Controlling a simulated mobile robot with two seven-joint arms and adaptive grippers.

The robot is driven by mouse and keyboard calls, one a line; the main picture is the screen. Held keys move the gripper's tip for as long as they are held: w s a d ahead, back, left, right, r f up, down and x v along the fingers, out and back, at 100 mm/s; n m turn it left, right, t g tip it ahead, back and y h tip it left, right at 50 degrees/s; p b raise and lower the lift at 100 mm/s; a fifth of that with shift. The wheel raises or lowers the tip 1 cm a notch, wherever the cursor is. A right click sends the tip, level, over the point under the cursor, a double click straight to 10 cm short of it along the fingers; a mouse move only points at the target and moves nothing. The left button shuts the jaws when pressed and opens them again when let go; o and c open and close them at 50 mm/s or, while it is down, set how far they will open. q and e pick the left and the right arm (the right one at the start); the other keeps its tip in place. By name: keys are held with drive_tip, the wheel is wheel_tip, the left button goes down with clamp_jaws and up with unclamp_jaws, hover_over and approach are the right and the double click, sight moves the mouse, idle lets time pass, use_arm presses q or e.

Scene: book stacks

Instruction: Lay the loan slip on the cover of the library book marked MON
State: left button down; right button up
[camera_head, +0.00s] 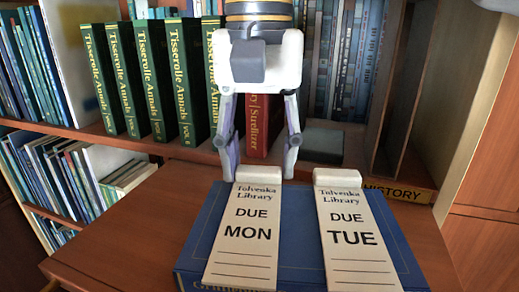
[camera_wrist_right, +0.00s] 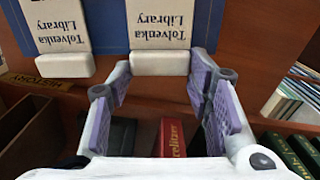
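A long white loan slip printed DUE MON (camera_head: 245,235) lies along a blue book (camera_head: 300,235) on the table. A similar slip printed DUE TUE (camera_head: 352,240) lies beside it on the right. Each slip has a thick white block at its far end. My right gripper (camera_head: 260,172) points down with one finger on each side of the MON slip's block (camera_head: 258,174). The right wrist view shows this block (camera_wrist_right: 160,63) between the fingertips, very close to both. I cannot tell whether they press on it. My left gripper is not in view.
Green volumes (camera_head: 150,80) and a red book (camera_head: 258,125) stand on the shelf behind. A wooden holder labelled HISTORY (camera_head: 400,190) is at the back right. Bare table (camera_head: 135,225) lies left of the blue book.

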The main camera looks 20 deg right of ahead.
drive_tip(key=shift+o, duration=1.3)
drive_tip(key=shift+r, duration=0.1)
wheel_tip(320, 180, up, 12)
